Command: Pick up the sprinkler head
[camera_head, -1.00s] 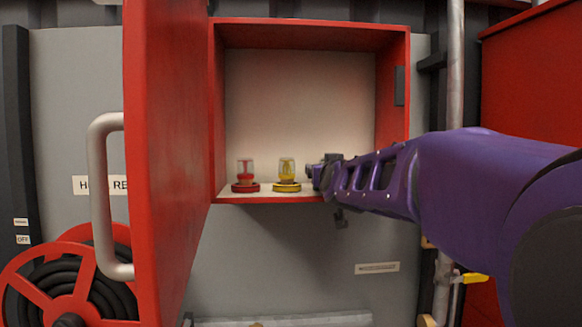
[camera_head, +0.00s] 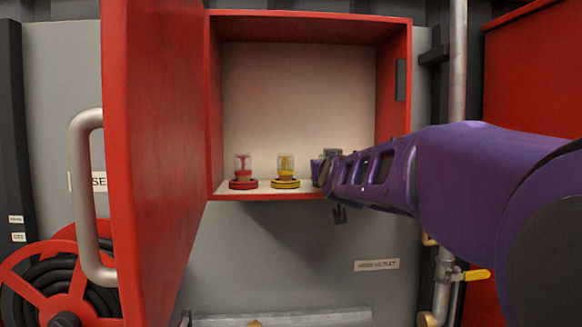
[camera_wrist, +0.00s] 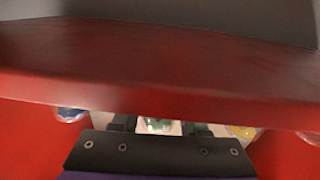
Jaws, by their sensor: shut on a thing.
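My gripper (camera_head: 319,171) is inside the open red wall cabinet (camera_head: 308,197), low over its floor, at the right of the visible sprinkler heads. In the wrist view its fingers (camera_wrist: 158,126) are shut on a green-tinted sprinkler head (camera_wrist: 157,125), mostly hidden by the gripper. A red sprinkler head (camera_head: 243,172) and a yellow one (camera_head: 285,170), each under a clear cover on a coloured base, stand on the cabinet floor. The yellow one also shows in the wrist view (camera_wrist: 243,131). I cannot tell whether the held one still touches the floor.
A blue item (camera_wrist: 71,114) sits on the gripper's other side. The cabinet's front edge (camera_wrist: 150,97) crosses the wrist view close to my gripper. The open red door (camera_head: 155,150) with its grey handle (camera_head: 85,200) stands at the left. A pipe with a yellow-handled valve (camera_head: 476,275) is at the right.

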